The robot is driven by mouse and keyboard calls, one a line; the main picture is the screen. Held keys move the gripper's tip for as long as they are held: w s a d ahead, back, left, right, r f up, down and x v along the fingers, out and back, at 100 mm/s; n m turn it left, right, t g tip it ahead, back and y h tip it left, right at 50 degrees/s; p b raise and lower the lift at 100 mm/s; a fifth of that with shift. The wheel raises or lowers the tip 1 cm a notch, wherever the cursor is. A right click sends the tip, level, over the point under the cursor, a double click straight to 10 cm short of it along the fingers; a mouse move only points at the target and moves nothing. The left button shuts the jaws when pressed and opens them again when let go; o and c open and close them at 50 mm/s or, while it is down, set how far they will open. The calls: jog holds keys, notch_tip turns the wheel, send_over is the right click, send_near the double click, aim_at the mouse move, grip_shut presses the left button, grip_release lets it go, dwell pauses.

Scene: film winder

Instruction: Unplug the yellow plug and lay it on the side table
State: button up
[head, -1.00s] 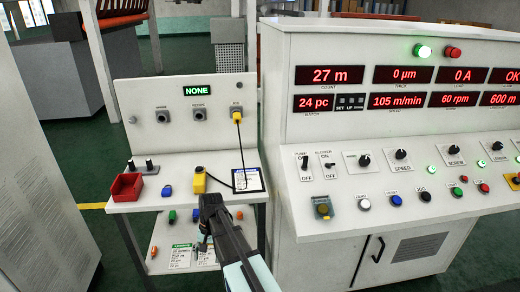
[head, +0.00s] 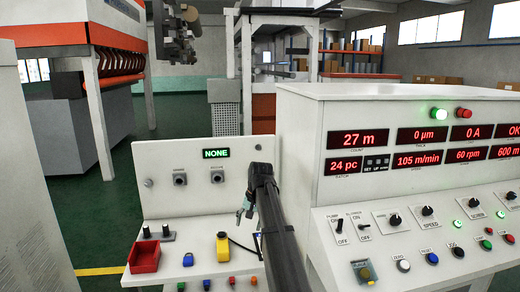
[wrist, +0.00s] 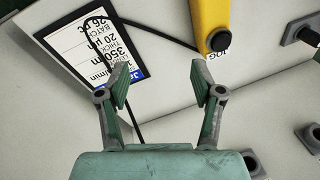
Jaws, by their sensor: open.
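The yellow plug is not visible in either current view; my arm covers the right end of the back panel (head: 220,195) in the head view. My gripper (head: 243,213) is in front of that panel, above the side table (head: 192,245). In the wrist view my gripper (wrist: 165,85) has its two fingers spread, with nothing between the tips. A black cable (wrist: 155,35) runs from the yellow JOG box (wrist: 212,18), loops over a printed card (wrist: 75,48) and passes down behind the left finger. The yellow JOG box also stands on the table in the head view (head: 222,247).
A red bin (head: 144,257) and two black knobs are on the table's left. Blue (head: 188,259) and other small coloured pieces lie toward the front. Two sockets (head: 180,180) show on the panel. The control console (head: 310,150) stands close on the right of my arm.

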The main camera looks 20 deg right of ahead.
jog(key=w+d+r+n+t+h+p, duration=0.1)
jog(key=w+d+r, duration=0.2)
jog(key=w+r, duration=0.35)
jog(key=w+d+r+n+h, duration=0.1)
jog(key=w+d+r, duration=0.25)
jog(key=r, duration=0.55)
jog(key=w+d+r+n+t+p, duration=0.1)
jog(key=w+d+r, duration=0.3)
jog(key=r, duration=0.4)
jog(key=shift+h, duration=0.3)
jog(key=p+x, duration=0.2)
jog(key=x, duration=0.6)
jog(key=p+x, duration=0.1)
jog(key=x, duration=0.8)
jog(key=shift+w+a+p, duration=0.15)
jog(key=shift+w+p, duration=0.1)
jog(key=shift+p, duration=0.1)
jog(key=shift+c, duration=0.4)
grip_shut()
